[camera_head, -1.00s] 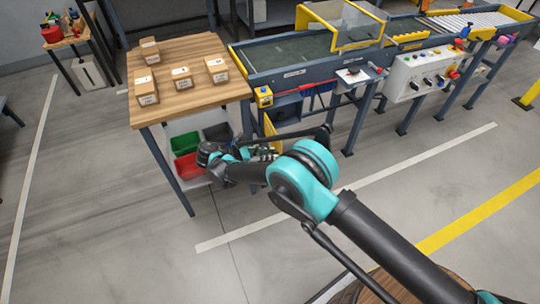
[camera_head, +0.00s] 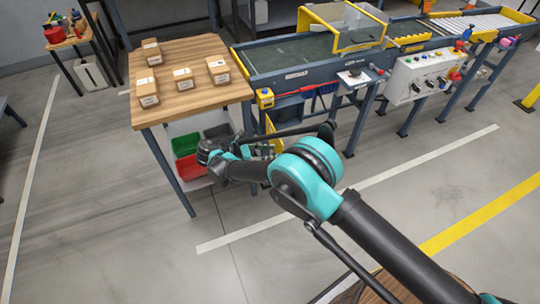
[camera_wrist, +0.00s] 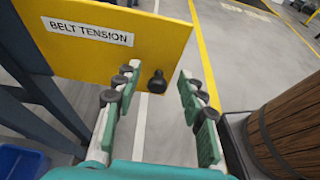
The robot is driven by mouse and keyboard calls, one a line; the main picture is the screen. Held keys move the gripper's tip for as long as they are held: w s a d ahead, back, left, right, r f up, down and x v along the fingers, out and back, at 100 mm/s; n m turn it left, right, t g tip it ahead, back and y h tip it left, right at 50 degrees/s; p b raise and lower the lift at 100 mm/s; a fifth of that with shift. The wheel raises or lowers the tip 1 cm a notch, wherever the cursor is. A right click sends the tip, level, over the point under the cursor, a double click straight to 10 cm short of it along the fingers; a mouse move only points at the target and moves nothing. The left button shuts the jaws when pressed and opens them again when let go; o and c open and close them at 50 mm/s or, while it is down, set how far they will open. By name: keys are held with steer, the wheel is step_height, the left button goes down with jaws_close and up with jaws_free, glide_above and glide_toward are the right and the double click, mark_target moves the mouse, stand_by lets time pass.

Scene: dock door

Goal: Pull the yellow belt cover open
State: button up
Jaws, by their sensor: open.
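The yellow belt cover (camera_wrist: 95,38) fills the upper left of the wrist view, with a white label reading "BELT TENSION" and a black knob (camera_wrist: 157,82) near its lower right corner. In the head view a narrow yellow strip of the cover (camera_head: 270,126) shows below the conveyor's near end; it seems to stand out from the frame. My gripper (camera_wrist: 160,103) is open, its green-padded fingers on either side of the knob in the picture. I cannot tell whether they touch it. In the head view my arm hides most of the gripper.
A wooden table (camera_head: 190,105) with several cartons stands left of the conveyor (camera_head: 290,55). Green (camera_head: 184,145) and red (camera_head: 192,165) bins sit below it. A control panel (camera_head: 425,75) is on the conveyor's front. A brown barrel-like object (camera_wrist: 285,130) shows at right. Open floor lies in front.

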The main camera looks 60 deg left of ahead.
step_height(320, 180, up, 8)
stand_by(0.4)
steer(key=shift+r, duration=0.1)
